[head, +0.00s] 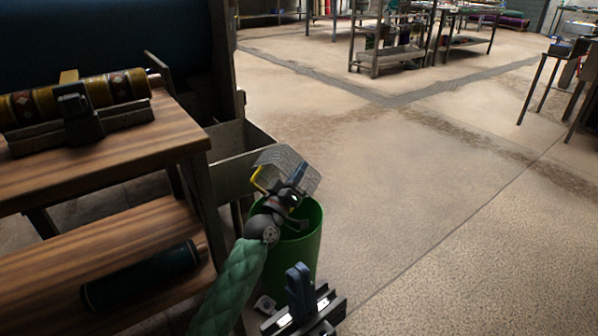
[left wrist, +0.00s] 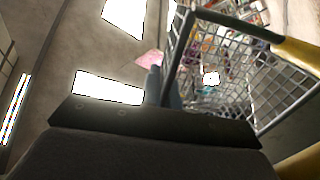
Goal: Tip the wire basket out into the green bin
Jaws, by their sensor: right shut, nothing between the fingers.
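The wire basket (head: 290,166), a grey mesh with a yellow part along one edge, is steeply tilted above the green bin (head: 309,243). My left gripper (head: 290,194) appears shut on the wire basket, over the bin's mouth. The basket's mesh and rim also fill the right of the left wrist view (left wrist: 262,80), with yellow at its edge. My right gripper (head: 300,285) is shut and empty, low in front of the bin.
A wooden bench (head: 60,180) with a rolled patterned rug (head: 115,90) stands left of the bin, and a dark roll (head: 140,277) lies on its lower shelf. A metal trough (head: 235,150) is behind the bin. The floor to the right is clear.

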